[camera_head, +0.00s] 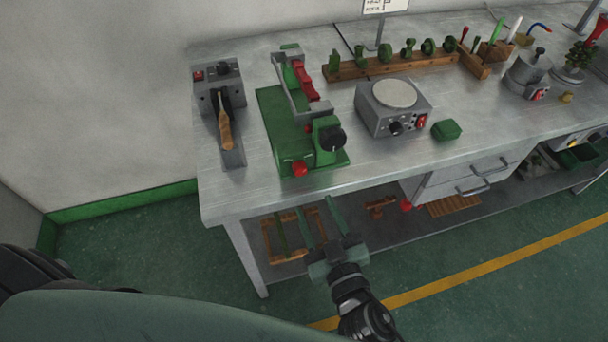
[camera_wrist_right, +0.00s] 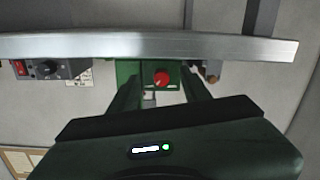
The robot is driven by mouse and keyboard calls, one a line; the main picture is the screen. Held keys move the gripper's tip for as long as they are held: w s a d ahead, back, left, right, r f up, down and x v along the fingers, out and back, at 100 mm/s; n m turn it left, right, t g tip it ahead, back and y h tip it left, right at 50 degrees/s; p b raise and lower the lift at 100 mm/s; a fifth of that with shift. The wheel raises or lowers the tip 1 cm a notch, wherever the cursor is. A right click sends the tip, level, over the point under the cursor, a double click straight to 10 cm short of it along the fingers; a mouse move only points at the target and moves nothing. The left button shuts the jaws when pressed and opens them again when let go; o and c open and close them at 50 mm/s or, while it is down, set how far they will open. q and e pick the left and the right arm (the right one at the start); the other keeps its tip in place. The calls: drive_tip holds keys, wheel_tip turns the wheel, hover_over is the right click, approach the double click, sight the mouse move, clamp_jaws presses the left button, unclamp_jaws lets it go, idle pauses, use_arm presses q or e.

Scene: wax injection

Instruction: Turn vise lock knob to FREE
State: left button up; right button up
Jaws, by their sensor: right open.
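The green vise (camera_head: 268,115) stands on the bench top, with red jaw parts on its far half. A black round knob (camera_head: 333,139) sits on its near right block. A red knob (camera_head: 300,168) sits low at its front edge; it also shows in the right wrist view (camera_wrist_right: 161,79). I cannot tell which is the lock knob or read any FREE mark. My right gripper (camera_head: 317,206) is open and empty, in front of the bench edge and apart from the vise. In the wrist view its fingers (camera_wrist_right: 160,88) appear either side of the red knob. My left gripper is out of view.
A grey lever press (camera_head: 215,95) stands left of the vise. A grey unit with a round plate (camera_head: 393,95) and a green block (camera_head: 446,130) stand right. The bench's front edge (camera_head: 330,182) lies between gripper and vise. A lower shelf holds wooden items.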

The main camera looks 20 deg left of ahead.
sight(301, 173)
drive_tip(key=shift+t, duration=0.3)
drive_tip(key=w+a+r, duration=0.1)
drive_tip(key=w, duration=0.1)
drive_tip(key=w+a+p, duration=0.1)
drive_tip(key=w+a, duration=0.1)
drive_tip(key=w+a+r, duration=0.1)
drive_tip(key=w, duration=0.1)
drive_tip(key=shift+a+r, duration=0.35)
drive_tip(key=shift+a, duration=0.05)
clamp_jaws()
